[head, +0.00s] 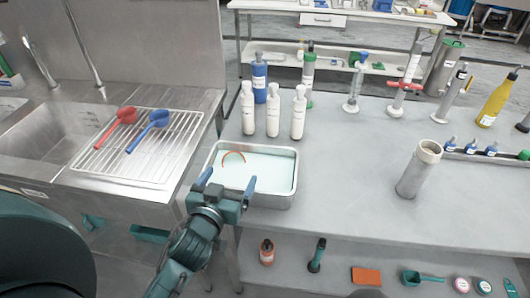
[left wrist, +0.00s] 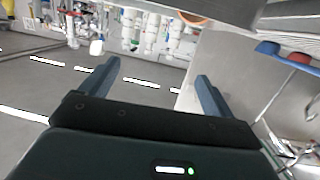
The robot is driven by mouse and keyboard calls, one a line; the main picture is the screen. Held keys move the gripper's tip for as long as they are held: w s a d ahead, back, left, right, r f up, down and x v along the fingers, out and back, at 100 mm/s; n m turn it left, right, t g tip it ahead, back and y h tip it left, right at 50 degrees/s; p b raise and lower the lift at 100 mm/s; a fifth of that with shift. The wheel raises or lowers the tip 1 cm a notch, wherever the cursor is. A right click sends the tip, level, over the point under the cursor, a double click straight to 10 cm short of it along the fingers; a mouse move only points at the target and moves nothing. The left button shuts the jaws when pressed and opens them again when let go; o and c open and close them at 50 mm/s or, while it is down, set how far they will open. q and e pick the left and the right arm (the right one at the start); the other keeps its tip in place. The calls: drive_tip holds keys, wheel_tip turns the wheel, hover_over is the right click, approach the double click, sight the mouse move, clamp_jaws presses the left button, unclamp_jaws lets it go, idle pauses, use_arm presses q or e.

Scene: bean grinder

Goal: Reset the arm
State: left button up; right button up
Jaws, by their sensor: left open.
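My left gripper (head: 226,188) is open and empty in the head view. Its two blue fingers stand apart near the front edge of a metal tray (head: 292,185) on the grey table. In the left wrist view the gripper (left wrist: 150,82) also shows spread fingers with nothing between them. A thin orange-brown ring or arc (head: 233,154) lies in the tray's pale liquid or lining. I cannot tell whether the gripper touches the tray's rim. My right gripper is in neither view.
White bottles (head: 272,115) stand behind the tray. Red (head: 127,115) and blue (head: 159,117) scoops lie on a drying rack (head: 92,168) beside the sink at left. A grey cylinder (head: 414,175) stands at right. The table between tray and cylinder is clear.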

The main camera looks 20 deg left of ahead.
use_arm(q)
drive_tip(key=s+d+f+m+g+h, duration=0.2)
drive_tip(key=s+d+f+g, duration=0.1)
drive_tip(key=s+f, duration=0.4)
drive_tip(key=s+d+f+m+g+h, duration=0.2)
drive_tip(key=s+d+f, duration=0.4)
drive_tip(key=f, duration=0.4)
drive_tip(key=shift+s+g, duration=0.45)
drive_tip(key=shift+g, duration=0.15)
